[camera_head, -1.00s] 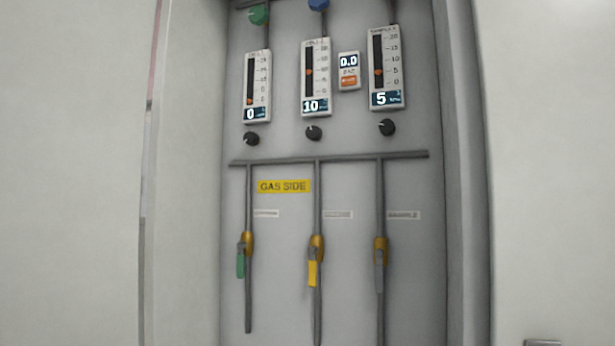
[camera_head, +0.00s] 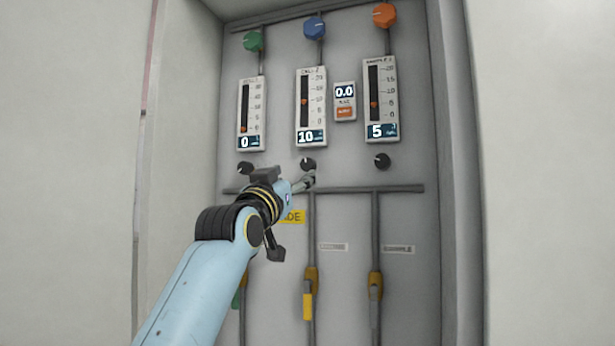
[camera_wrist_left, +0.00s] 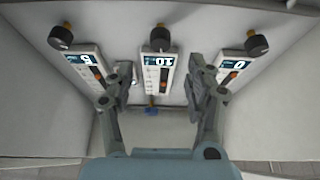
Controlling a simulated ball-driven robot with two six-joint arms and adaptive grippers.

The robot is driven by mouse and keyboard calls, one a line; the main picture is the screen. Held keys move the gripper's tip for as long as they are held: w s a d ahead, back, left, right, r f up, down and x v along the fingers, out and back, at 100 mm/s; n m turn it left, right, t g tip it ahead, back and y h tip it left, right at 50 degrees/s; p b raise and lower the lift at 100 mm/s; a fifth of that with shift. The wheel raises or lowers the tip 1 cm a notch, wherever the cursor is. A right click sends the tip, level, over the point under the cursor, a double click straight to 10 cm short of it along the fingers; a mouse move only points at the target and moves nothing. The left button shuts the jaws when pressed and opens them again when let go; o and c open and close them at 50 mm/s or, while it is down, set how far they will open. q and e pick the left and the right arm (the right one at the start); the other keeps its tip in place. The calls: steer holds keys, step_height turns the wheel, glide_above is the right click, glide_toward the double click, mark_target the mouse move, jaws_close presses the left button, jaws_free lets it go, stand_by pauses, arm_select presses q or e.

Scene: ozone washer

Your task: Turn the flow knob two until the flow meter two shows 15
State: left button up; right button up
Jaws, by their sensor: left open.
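Flow meter two (camera_head: 311,108) is the middle white gauge on the grey panel, and its display reads 10. It shows upside down in the left wrist view (camera_wrist_left: 157,73). Flow knob two (camera_head: 308,164) is the small black knob just below it; in the left wrist view it is at the top centre (camera_wrist_left: 157,38). My left gripper (camera_head: 306,182) is just below and in front of this knob in the head view. In the left wrist view its two fingers (camera_wrist_left: 158,88) are wide apart, open and empty, and the knob is beyond them. My right gripper is not in view.
Black knobs sit at left (camera_head: 245,168) and right (camera_head: 382,160), under meters reading 0 (camera_head: 250,115) and 5 (camera_head: 380,100). A small 0.0 display (camera_head: 345,102) is beside meter two. A horizontal pipe (camera_head: 400,189) and valves with handles (camera_head: 308,300) lie below.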

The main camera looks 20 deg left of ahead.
mark_target(307, 167)
arm_select(q)
steer(key=p+x, duration=0.3)
steer(key=x, duration=0.6)
steer(key=shift+w+p, duration=0.1)
steer(key=shift+p, duration=0.2)
steer(key=shift+w+r, duration=0.1)
steer(key=shift+w, duration=0.4)
